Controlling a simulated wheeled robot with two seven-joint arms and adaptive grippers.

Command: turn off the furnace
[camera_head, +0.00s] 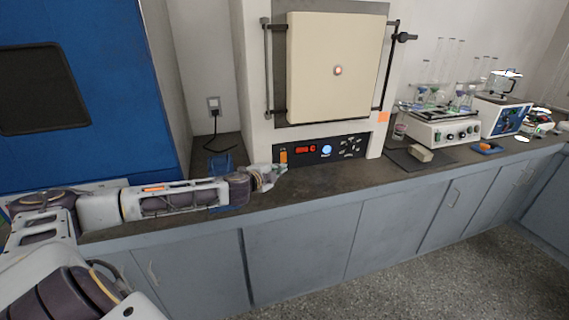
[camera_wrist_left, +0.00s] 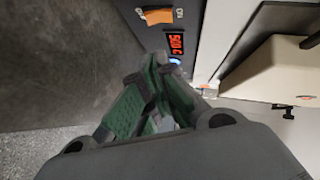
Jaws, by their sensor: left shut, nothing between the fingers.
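The furnace (camera_head: 335,65) is a cream box with its door shut, standing on the dark counter. Its black control panel (camera_head: 340,150) carries an orange switch (camera_head: 283,157), a lit red display (camera_head: 306,150), a round blue button (camera_head: 327,150) and several small buttons. My left gripper (camera_head: 282,169) is shut and empty just in front of the panel's lower left, close to the orange switch. In the left wrist view, the fingertips (camera_wrist_left: 160,62) are near the panel, with the orange switch (camera_wrist_left: 158,16) beyond them and the display (camera_wrist_left: 174,44) lit. Contact cannot be told. My right gripper is out of view.
A blue item (camera_head: 220,163) lies on the counter left of the furnace, near a wall outlet with a cord (camera_head: 214,108). Right of the furnace are a dark mat with a small block (camera_head: 420,153) and a white device with glassware (camera_head: 440,130).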

